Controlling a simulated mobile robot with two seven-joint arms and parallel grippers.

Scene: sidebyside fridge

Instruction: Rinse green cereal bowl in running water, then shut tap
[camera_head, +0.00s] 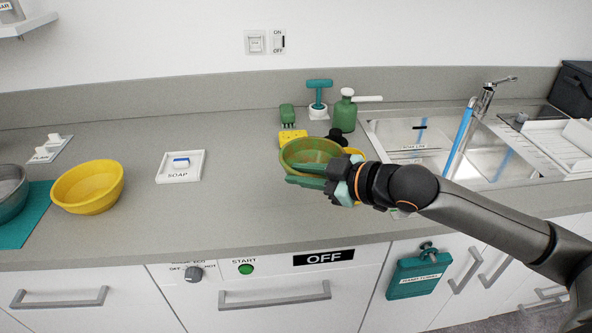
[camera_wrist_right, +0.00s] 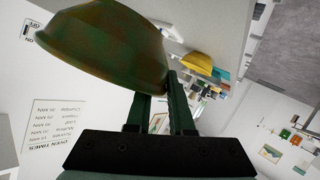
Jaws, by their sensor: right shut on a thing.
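The green cereal bowl (camera_head: 312,150) is held over the counter, left of the sink; its outside looks mottled with brown in the wrist view (camera_wrist_right: 105,45). My right gripper (camera_head: 325,180) is shut on the bowl's near rim; its fingers also show in the wrist view (camera_wrist_right: 160,112). The tap (camera_head: 487,97) stands behind the sink (camera_head: 405,135) with its lever raised. A blue stream (camera_head: 460,138), which looks like running water, slants down from its spout into the basin. My left gripper is not in view.
A green bottle (camera_head: 344,115), a teal-handled tool (camera_head: 319,95) and a yellow sponge (camera_head: 292,138) stand behind the bowl. A yellow bowl (camera_head: 88,187) and a soap dish (camera_head: 181,166) are to the left. A white rack (camera_head: 555,140) lies right of the basin. The front counter is clear.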

